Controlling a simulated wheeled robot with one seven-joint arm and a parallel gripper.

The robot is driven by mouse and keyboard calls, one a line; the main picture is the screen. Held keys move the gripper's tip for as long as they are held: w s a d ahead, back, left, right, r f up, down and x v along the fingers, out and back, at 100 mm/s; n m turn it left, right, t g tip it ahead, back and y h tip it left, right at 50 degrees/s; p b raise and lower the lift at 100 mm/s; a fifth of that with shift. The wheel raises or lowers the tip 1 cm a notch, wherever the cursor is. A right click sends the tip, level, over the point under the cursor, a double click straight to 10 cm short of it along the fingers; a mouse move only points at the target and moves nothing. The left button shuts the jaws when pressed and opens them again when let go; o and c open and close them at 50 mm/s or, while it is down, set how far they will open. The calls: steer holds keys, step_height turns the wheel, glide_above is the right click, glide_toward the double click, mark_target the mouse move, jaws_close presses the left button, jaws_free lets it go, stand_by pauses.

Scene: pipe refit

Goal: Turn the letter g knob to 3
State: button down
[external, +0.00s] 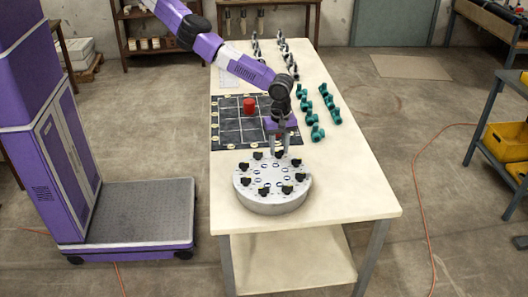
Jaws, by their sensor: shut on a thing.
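A round grey-white panel (272,205) stands on the near part of the table. Several black knobs sit in a ring on its top, with small dial markings inside the ring. The letters and numbers are too small to read, so I cannot tell which knob is g or where any pointer stands. My gripper (279,152) points down at the far rim of the panel. It is shut on a black knob (278,155) there, which is partly hidden by the fingers.
Behind the panel lies a dark grid board (229,128) with a red cylinder (249,105) on it; another red piece is partly hidden by my gripper. Teal pipe fittings (318,132) and grey fittings (284,58) stand farther back. The table's near right corner (365,200) is clear.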

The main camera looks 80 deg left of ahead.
mark_target(279, 151)
steer(key=shift+m, duration=0.6)
steer(key=c, duration=1)
jaws_free()
steer(key=shift+r, duration=0.15)
steer(key=shift+r+b, duration=0.45)
steer(key=shift+r, duration=3.35)
